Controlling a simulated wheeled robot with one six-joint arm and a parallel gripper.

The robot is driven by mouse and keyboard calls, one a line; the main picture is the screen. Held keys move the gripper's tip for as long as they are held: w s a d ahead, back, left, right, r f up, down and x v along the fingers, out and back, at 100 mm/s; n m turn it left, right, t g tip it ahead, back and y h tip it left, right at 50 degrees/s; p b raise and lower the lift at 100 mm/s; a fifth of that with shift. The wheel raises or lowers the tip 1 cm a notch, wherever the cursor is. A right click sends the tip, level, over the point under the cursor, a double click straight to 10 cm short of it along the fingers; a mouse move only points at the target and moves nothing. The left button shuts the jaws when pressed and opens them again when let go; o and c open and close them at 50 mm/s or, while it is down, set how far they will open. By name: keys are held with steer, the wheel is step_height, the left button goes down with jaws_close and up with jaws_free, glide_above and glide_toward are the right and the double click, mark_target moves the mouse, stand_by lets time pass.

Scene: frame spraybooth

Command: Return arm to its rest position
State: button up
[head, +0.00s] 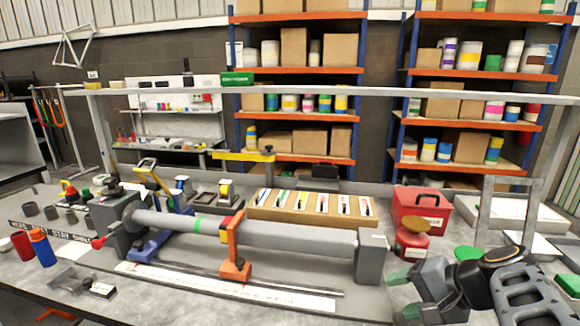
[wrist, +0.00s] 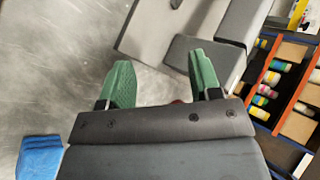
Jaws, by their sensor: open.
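My gripper (head: 402,292) is at the lower right of the head view, over the grey bench near the right end of the tube fixture. In the wrist view its two green fingers (wrist: 163,85) stand well apart with nothing between them. The grey bench top shows behind the left finger, and a grey block lies behind the right finger. My dark arm reaches in from the right edge of the head view.
The fixture's grey end block (head: 371,260) stands left of my gripper. A grey tube (head: 290,236) runs left from it, with an orange clamp (head: 235,262). A red toolbox (head: 421,207) and red can (head: 402,243) stand behind my gripper. Shelves (head: 300,70) line the back.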

steer(key=s+a+r+n+g+h+p, duration=0.2)
steer(key=s+a+r+n+h+p, duration=0.2)
steer(key=n+p, duration=0.5)
steer(key=a+r+h+p, duration=0.1)
steer(key=a+h+p, duration=0.1)
steer(key=h, duration=0.1)
steer(key=shift+s+p, duration=0.2)
steer(key=shift+p, duration=0.15)
